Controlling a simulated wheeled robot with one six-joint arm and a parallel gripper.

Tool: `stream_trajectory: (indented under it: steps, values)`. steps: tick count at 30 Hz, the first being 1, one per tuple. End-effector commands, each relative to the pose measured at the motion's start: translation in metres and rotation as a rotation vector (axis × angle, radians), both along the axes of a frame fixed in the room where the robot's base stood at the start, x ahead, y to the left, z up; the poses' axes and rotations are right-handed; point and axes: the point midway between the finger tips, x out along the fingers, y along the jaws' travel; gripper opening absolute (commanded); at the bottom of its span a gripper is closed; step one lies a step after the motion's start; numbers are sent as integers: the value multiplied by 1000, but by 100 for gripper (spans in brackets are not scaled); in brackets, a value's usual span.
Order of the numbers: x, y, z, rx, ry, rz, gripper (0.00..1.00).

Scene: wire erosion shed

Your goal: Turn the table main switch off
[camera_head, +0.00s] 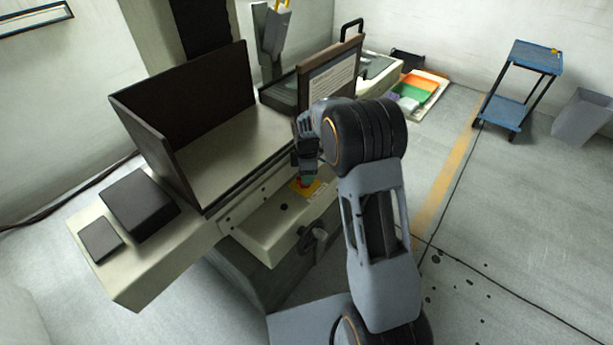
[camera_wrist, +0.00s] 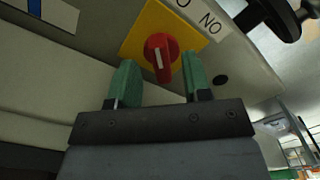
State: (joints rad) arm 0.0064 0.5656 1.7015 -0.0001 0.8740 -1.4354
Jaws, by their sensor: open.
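The table main switch is a red rotary knob (camera_wrist: 161,57) on a yellow plate (camera_wrist: 143,24), with a white mark on its face. It is on the machine's pale front panel in the wrist view. A white label (camera_wrist: 205,22) beside it shows upside-down letters reading "ON" and part of another word. My gripper (camera_wrist: 158,82) is open, its two green fingers on either side of and just short of the knob. I cannot tell if they touch it. In the head view my gripper (camera_head: 308,178) is at the yellow plate (camera_head: 302,189), hiding most of the switch.
A black handwheel (camera_head: 314,240) sticks out of the front panel; it also shows at the upper right of the wrist view (camera_wrist: 270,14). The machine table (camera_head: 230,150) has dark upright guards. A blue cart (camera_head: 518,85) and grey bin (camera_head: 581,115) stand far right.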

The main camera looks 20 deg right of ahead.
Motion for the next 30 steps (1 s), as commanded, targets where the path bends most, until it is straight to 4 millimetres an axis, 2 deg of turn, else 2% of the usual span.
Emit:
stream_trajectory:
  steps: [9, 15, 21, 30]
  values:
    - [0, 0, 66, -1, -4, 0, 45]
    - [0, 0, 99, -1, -4, 0, 45]
    - [0, 0, 116, 0, -1, 1, 45]
    - [0, 0, 121, 0, 0, 0, 45]
